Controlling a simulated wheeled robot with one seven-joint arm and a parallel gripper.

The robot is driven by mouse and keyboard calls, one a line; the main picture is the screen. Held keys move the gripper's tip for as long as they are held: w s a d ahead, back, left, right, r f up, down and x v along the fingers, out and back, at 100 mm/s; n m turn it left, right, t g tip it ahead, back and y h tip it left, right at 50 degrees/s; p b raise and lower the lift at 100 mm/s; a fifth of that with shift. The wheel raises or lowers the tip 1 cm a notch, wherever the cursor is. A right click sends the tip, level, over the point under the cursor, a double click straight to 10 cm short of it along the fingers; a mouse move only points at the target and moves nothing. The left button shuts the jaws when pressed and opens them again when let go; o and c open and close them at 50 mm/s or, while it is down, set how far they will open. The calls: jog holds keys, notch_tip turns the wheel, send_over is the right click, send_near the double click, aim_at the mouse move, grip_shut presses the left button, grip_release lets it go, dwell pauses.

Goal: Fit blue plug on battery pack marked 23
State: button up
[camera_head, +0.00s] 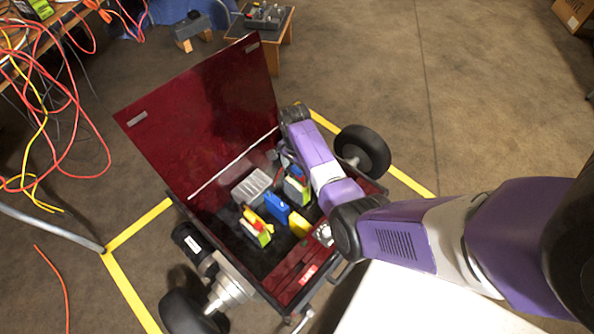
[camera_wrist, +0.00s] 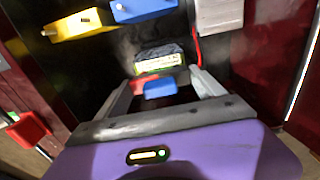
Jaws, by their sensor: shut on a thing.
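The blue plug (camera_wrist: 160,88) is between the fingers of my gripper (camera_wrist: 164,80), which is shut on it, in the wrist view. Just beyond it is a battery pack (camera_wrist: 160,63) with a yellow-green label; its number is too small to read. A red part shows between the plug and the pack. I cannot tell whether the plug touches the pack. In the head view, my gripper reaches down into the red cart, and my arm partly hides it. A pack (camera_head: 297,186) stands beside it there. Another pack (camera_head: 257,229) with a yellow-green label stands nearer the front.
The red cart (camera_head: 292,280) has its lid (camera_head: 205,120) open behind the bay. A blue block (camera_head: 277,207), a yellow block (camera_head: 299,224) and a grey finned block (camera_head: 251,186) stand inside. Loose orange and yellow cables (camera_head: 60,110) hang at the left.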

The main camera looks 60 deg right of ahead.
aim_at(297, 169)
jog(key=shift+f+b, duration=0.3)
jog(key=shift+f, duration=0.25)
jog(key=o, duration=1.3)
jog(key=shift+r, duration=0.1)
notch_tip(297, 169, up, 8)
jog(key=p, duration=0.3)
jog(key=shift+w+f+p, duration=0.1)
jog(key=shift+f+p, duration=0.1)
jog(key=shift+p, duration=0.2)
